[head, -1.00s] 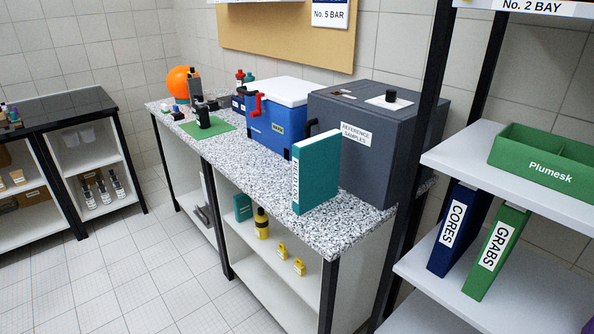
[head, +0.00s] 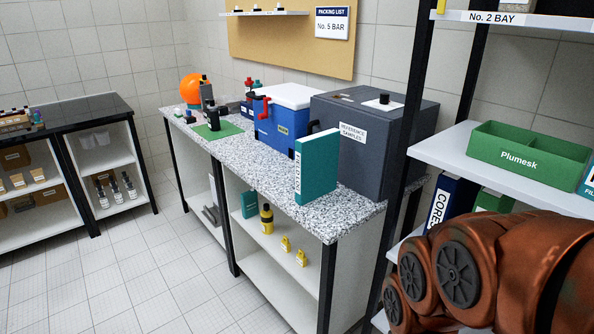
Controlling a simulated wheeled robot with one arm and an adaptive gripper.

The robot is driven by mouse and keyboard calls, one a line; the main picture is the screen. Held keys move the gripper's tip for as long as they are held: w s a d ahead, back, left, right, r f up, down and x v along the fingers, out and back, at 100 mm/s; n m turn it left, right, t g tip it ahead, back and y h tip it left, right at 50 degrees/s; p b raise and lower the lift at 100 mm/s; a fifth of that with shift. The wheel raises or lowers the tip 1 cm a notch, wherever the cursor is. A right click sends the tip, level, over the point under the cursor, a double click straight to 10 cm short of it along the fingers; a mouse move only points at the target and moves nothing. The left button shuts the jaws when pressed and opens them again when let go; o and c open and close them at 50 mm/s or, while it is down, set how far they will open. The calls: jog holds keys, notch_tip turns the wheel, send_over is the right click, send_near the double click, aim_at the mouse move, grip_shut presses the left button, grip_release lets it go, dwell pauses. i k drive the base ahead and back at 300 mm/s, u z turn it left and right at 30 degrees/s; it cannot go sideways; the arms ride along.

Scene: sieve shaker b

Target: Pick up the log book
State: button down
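A teal book (head: 316,167) stands upright near the front edge of the speckled counter (head: 335,224). Its white spine label begins with "FIELD"; the rest is too small to read surely. It stands in front of the grey box labelled "REFERENCE SAMPLES" (head: 362,150). Another teal book-like object (head: 249,204) sits on the shelf under the counter, with no label readable. My copper-coloured arm fills the lower right of the head view, but my gripper is out of view.
A blue cooler with a white lid (head: 283,122) stands left of the grey box. A black-framed rack at right holds a green "Plumesk" tray (head: 525,158) and a blue "CORES" binder (head: 450,205). The tiled floor (head: 150,270) at left is clear.

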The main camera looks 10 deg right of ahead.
aim_at(317, 156)
jog(key=z, duration=0.05)
jog(key=k, duration=0.6)
jog(key=u, duration=0.85)
jog(key=i, duration=0.6)
jog(key=u, duration=0.6)
jog(key=i, duration=1)
jog(key=z, duration=0.4)
